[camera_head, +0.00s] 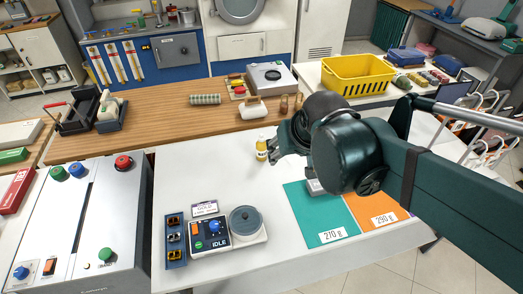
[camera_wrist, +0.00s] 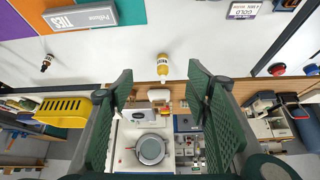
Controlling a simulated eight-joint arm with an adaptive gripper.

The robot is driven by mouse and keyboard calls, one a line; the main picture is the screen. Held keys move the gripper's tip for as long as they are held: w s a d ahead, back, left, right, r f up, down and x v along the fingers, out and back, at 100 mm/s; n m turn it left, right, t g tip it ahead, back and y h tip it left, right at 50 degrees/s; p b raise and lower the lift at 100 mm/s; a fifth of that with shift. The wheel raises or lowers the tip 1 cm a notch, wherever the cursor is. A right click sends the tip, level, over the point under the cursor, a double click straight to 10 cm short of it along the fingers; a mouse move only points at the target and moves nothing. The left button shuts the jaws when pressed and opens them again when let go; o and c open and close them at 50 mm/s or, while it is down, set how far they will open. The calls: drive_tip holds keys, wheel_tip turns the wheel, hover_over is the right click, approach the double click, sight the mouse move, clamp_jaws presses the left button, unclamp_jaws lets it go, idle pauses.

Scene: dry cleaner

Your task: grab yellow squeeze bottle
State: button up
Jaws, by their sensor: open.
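The yellow squeeze bottle (camera_head: 261,148) stands on the white table near its back edge, in the head view. It has a pale top and a yellow body. In the wrist view the yellow squeeze bottle (camera_wrist: 162,68) shows ahead of the gap between my fingers. My gripper (camera_wrist: 163,88) is open and empty, with a green pad on each side. In the head view my gripper (camera_head: 276,148) is just right of the bottle, partly hidden by my wrist. I cannot tell whether a finger touches the bottle.
A scale device (camera_head: 210,232) with a round grey pot (camera_head: 245,219) stands at the table's front. Teal (camera_head: 315,217) and orange (camera_head: 375,209) mats lie right. A small dark bottle (camera_wrist: 46,63) stands apart in the wrist view. A yellow basket (camera_head: 357,75) is behind. The table left of the bottle is clear.

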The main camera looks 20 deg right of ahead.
drive_tip(key=w+f+m, duration=0.1)
drive_tip(key=w+f, duration=0.1)
drive_tip(key=w, duration=0.7)
drive_tip(key=m+g+h, duration=0.1)
drive_tip(key=m+g, duration=0.1)
drive_tip(key=m, duration=0.1)
approach(261, 141)
drive_tip(key=s+d, duration=0.1)
drive_tip(key=s, duration=0.1)
drive_tip(key=shift+h, duration=0.3)
drive_tip(key=x, duration=0.3)
drive_tip(key=w+a+x, duration=0.1)
drive_tip(key=x, duration=0.5)
drive_tip(key=shift+w+a, duration=0.15)
drive_tip(key=shift+w, duration=0.35)
drive_tip(key=shift+w+f+m+g, duration=0.3)
drive_tip(key=shift+w+f, duration=0.1)
drive_tip(key=shift+f, duration=0.4)
drive_tip(key=shift+b+x, duration=0.4)
drive_tip(key=shift+x, duration=0.85)
